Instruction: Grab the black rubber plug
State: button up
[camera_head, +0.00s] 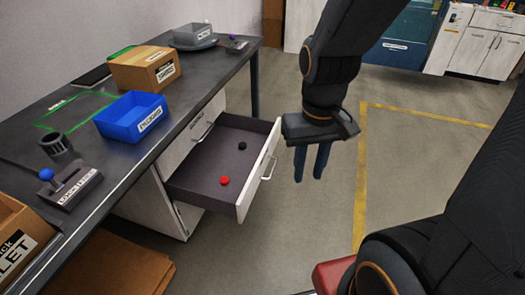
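The black rubber plug (242,146) is a small dark round piece lying in the open drawer (190,184), toward its back. A red round piece (224,181) lies nearer the drawer's front left in the picture. My gripper (310,178) hangs with its fingers pointing down, to the right of the drawer front and outside it. Its two blue fingers stand slightly apart with nothing visible between them. It touches neither piece.
The drawer front with its handle (270,167) stands between my gripper and the plug. On the dark bench are a blue bin (131,116), a cardboard box (145,68) and a blue-knobbed lever box (70,188). Floor right of the drawer is clear.

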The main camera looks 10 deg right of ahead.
aim_at(243, 145)
jog(key=z, duration=0.2)
jog(key=k, duration=0.4)
jog(key=u, duration=0.95)
jog(key=i, duration=1.2)
jog(key=z, duration=0.6)
jog(key=i, duration=0.6)
